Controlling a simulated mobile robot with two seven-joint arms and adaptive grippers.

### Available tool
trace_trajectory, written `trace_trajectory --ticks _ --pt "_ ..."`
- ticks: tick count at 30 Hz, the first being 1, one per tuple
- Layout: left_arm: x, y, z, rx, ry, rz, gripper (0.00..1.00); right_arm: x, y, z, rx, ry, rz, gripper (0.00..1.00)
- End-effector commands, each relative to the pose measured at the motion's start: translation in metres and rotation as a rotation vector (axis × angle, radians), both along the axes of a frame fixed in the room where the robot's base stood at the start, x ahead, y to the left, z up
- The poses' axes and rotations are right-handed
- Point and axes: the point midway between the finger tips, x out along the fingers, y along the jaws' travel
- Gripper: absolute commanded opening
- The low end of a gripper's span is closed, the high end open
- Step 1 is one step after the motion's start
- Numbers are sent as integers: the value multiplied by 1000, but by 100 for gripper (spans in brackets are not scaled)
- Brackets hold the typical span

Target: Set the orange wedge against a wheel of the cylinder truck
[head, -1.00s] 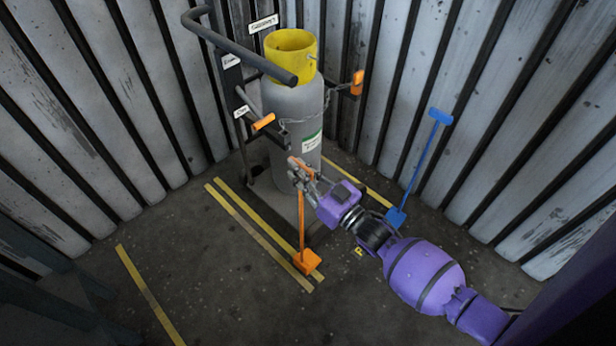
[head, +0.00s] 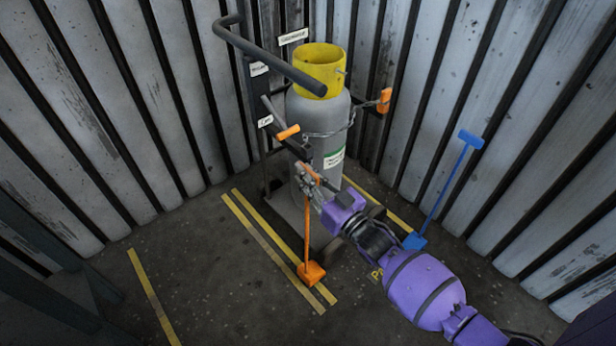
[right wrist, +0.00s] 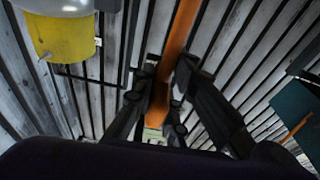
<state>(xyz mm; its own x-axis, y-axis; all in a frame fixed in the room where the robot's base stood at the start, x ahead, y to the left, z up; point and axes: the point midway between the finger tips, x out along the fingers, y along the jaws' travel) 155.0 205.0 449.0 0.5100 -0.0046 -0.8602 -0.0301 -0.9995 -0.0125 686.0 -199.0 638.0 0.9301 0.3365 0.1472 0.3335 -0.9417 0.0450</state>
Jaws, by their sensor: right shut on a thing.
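The orange wedge (head: 312,273) is at the foot of a long orange handle (head: 306,225). It is on or just above the floor by the yellow lines, in front of the cylinder truck; I cannot tell if it touches the floor. My right gripper (head: 308,180) is shut on the handle near its top; the right wrist view shows the handle (right wrist: 178,45) between the fingers (right wrist: 160,98). The truck (head: 255,75) stands upright with a grey cylinder (head: 310,115) chained on it. A dark wheel (head: 376,212) shows partly behind my right arm. My left gripper is not in view.
A blue long-handled wedge (head: 415,240) leans against the right corrugated wall (head: 530,150). Orange grips (head: 385,100) stick out from the truck. Yellow lines (head: 150,295) mark the dark floor, which is clear at the front left.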

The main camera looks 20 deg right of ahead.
Motion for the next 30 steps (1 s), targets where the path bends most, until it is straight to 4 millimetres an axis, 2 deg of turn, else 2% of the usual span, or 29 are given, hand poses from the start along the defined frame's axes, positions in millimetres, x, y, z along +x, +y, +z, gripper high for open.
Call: trace_trajectory --ticks 18,30 --pt "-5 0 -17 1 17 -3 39 9 -25 -12 -11 -7 -8 0" --pt "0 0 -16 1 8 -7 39 11 -29 -13 -15 -9 -11 0"
